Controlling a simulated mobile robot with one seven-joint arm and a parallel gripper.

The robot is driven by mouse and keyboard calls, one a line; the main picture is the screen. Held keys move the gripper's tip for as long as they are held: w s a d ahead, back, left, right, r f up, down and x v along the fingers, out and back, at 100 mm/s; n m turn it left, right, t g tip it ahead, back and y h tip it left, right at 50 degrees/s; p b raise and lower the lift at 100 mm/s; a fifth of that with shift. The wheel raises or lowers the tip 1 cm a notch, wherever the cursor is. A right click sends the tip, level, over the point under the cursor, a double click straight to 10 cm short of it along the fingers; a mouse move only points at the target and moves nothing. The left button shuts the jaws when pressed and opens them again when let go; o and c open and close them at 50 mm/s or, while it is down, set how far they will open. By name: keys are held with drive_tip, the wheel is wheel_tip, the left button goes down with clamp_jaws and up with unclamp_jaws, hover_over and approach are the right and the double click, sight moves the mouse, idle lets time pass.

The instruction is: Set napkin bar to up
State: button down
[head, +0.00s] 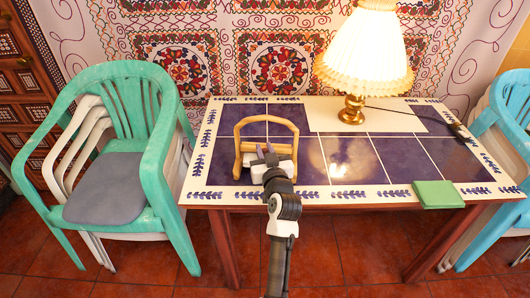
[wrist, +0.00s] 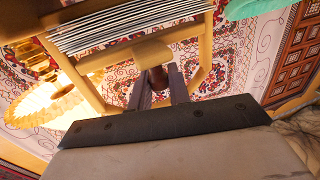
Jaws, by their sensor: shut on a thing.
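The wooden napkin holder (head: 239,148) stands on the left half of the tiled table, with a pale arched frame rising at its back. In the wrist view its wooden frame (wrist: 205,55) surrounds a stack of napkins (wrist: 130,25), and the napkin bar (wrist: 125,56) crosses beside the stack. My gripper (head: 268,150) reaches in from the front edge. In the wrist view its dark fingers (wrist: 160,80) are close together around a small brown part at the bar's middle. The fingers partly hide the contact, and the exact tilt of the bar is hard to tell.
A lit lamp (head: 352,108) stands at the back right of the table (head: 385,190). A green folded item (head: 437,195) lies at the front right corner. Green chairs (head: 130,200) stand left, blue ones (head: 515,115) right. The table's middle is clear.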

sight(265, 150)
wheel_tip(265, 150, up, 4)
drive_tip(key=shift+f+p, duration=0.2)
drive_tip(key=shift+p, duration=0.4)
drive_tip(key=shift+f, duration=0.1)
drive_tip(key=c, duration=1.4)
unclamp_jaws()
drive_tip(key=shift+o, duration=0.2)
